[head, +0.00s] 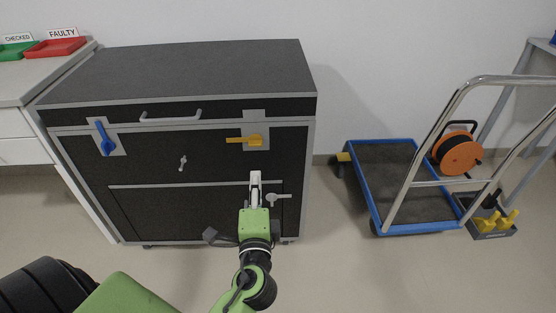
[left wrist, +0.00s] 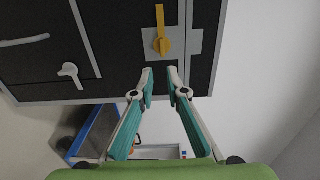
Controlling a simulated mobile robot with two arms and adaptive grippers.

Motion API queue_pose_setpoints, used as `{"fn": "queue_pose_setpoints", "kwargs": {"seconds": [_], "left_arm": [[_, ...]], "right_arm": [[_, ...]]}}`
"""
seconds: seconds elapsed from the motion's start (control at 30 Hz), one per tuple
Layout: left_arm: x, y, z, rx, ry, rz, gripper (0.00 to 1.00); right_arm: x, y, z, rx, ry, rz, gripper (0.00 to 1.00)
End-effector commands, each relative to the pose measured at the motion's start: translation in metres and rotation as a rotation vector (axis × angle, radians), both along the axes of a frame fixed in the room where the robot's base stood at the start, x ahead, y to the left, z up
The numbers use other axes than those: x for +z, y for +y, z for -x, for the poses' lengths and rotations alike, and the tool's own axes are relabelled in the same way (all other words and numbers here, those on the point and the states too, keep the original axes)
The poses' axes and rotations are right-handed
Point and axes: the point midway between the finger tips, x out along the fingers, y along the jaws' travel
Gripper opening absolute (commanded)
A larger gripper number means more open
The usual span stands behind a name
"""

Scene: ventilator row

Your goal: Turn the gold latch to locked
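The gold latch (head: 252,140) is on a grey plate at the upper right of the black cabinet's front. Its lever lies level and points left in the head view. In the left wrist view, which is turned, the gold latch (left wrist: 162,43) is just beyond the fingertips. My left gripper (head: 255,176) is in front of the cabinet, below the latch in the head view. Its two fingers (left wrist: 160,75) are apart, with nothing between them, and do not appear to touch the latch. My right gripper is not in view.
The black cabinet (head: 190,75) also has a blue latch (head: 105,140), a drawer handle (head: 170,117), a small silver handle (head: 183,163) and a grey lever (head: 279,198). A blue-edged trolley (head: 400,232) stands to the right. Red (head: 55,47) and green trays (head: 17,50) are at left.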

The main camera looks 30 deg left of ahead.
Motion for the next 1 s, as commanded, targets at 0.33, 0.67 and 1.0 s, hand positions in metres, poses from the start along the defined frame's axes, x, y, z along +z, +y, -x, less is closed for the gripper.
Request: {"fn": "queue_pose_setpoints", "kwargs": {"seconds": [0.33,0.67,1.0], "left_arm": [[0.007,0.025,-0.038,0.006,-0.011,-0.01,0.14],[0.006,0.06,-0.095,0.004,-0.01,-0.008,0.14],[0.004,0.073,-0.117,0.004,-0.007,-0.006,0.14]], "right_arm": [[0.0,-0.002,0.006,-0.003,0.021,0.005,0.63],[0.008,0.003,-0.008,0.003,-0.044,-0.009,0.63],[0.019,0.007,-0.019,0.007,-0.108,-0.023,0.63]]}}
